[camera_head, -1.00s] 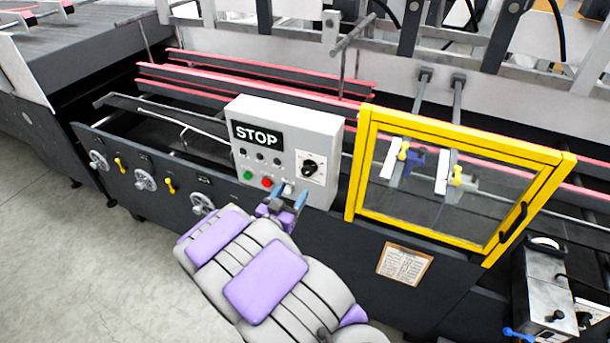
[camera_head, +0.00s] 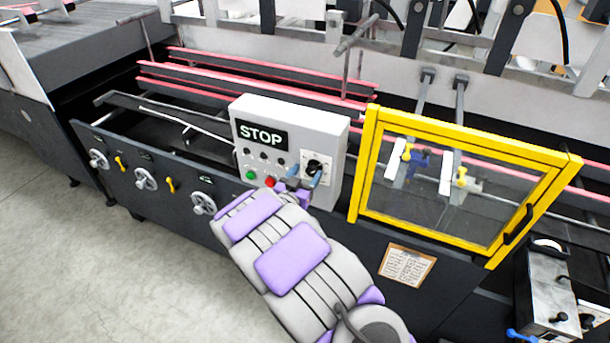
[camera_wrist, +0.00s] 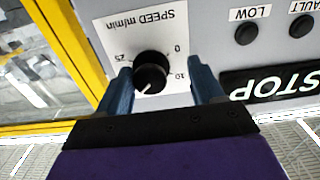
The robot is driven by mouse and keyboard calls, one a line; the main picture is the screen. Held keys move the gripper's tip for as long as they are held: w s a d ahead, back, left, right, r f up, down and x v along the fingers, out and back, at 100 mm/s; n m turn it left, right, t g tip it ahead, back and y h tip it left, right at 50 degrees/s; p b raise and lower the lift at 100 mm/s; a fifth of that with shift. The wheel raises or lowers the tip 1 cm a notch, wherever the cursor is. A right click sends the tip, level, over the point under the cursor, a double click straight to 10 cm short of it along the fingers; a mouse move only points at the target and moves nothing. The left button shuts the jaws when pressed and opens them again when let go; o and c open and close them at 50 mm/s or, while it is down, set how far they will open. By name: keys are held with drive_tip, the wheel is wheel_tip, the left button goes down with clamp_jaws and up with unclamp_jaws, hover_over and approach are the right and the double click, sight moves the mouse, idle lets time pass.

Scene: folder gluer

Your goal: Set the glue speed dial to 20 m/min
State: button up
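The black speed dial (camera_head: 314,166) is on a white plate on the right side of the grey control box (camera_head: 292,115). In the wrist view the dial (camera_wrist: 152,70) appears upside down, with 0, 10 and 25 readable around it. Its white pointer mark faces the lower left of that picture, between 10 and 25; the exact value is unclear. My gripper (camera_head: 305,175) is open and empty, just in front of the dial. In the wrist view its blue fingers (camera_wrist: 160,70) stand on either side of the dial, the left one nearer. Contact cannot be told.
A STOP display (camera_head: 261,136), small dark indicators, a green button (camera_head: 250,174) and a red button (camera_head: 269,181) are left of the dial. A yellow-framed guard (camera_head: 368,165) stands close on the right. Handwheels (camera_head: 146,179) line the machine's front at left.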

drive_tip(key=shift+d+r, duration=0.15)
drive_tip(key=shift+d, duration=0.8)
drive_tip(key=c, duration=0.6)
drive_tip(key=shift+a, duration=0.35)
drive_tip(key=c, duration=0.4)
drive_tip(key=shift+f+m, duration=0.2)
drive_tip(key=shift+m, duration=0.1)
drive_tip(key=shift+c, duration=0.2)
drive_tip(key=shift+m+b, duration=0.85)
drive_tip(key=shift+m, duration=0.05)
drive_tip(key=o, duration=1.1)
drive_tip(key=shift+a+r, duration=0.1)
drive_tip(key=shift+a, duration=0.05)
drive_tip(key=shift+c, duration=0.2)
drive_tip(key=shift+s, duration=0.15)
drive_tip(key=p+v, duration=0.1)
drive_tip(key=v, duration=1.6)
